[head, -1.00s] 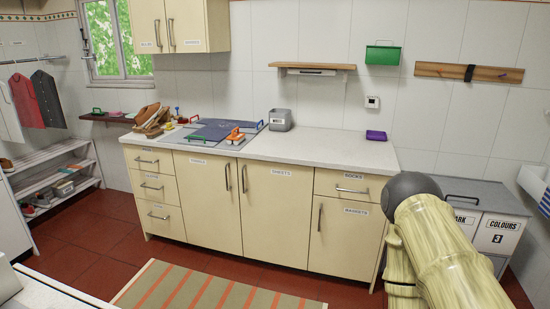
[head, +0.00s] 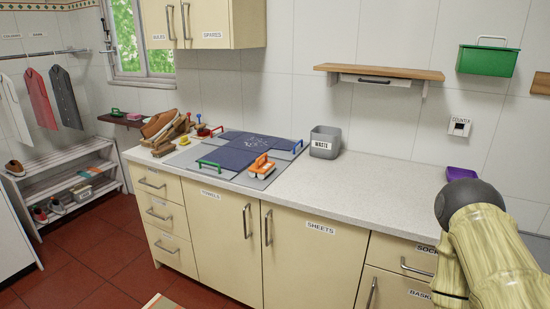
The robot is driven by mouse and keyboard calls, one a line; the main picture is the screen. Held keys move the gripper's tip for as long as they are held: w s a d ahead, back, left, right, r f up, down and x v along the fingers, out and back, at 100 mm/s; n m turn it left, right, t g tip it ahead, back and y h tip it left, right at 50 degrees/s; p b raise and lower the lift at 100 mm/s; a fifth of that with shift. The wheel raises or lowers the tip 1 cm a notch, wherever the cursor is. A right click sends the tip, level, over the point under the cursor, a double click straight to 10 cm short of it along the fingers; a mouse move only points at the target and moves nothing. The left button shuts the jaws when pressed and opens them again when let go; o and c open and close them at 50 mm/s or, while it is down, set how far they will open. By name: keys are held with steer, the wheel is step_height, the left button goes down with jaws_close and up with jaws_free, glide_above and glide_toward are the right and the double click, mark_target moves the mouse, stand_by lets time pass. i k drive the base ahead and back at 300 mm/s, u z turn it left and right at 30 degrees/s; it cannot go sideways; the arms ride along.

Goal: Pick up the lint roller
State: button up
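I cannot make out a lint roller for certain. An orange-handled object with a pale body (head: 262,167) lies at the front right of the grey and blue board (head: 237,150) on the counter; I cannot tell if it is a roller or a brush. Small red- and blue-topped tools (head: 198,122) stand behind the wooden items at the counter's left end, too small to identify. My arm shows at the right edge, over the right part of the counter. My gripper is not in view.
A grey waste bin (head: 325,143) stands right of the board. A purple object (head: 461,173) lies at the right, partly behind my arm. The counter (head: 375,185) between them is clear. A wooden shelf (head: 379,71) and a green box (head: 487,60) hang on the wall above.

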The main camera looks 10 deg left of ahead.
mark_target(262, 167)
steer(key=i, duration=1.4)
steer(key=u, duration=3.15)
steer(key=i, duration=1.7)
steer(key=z, duration=1.95)
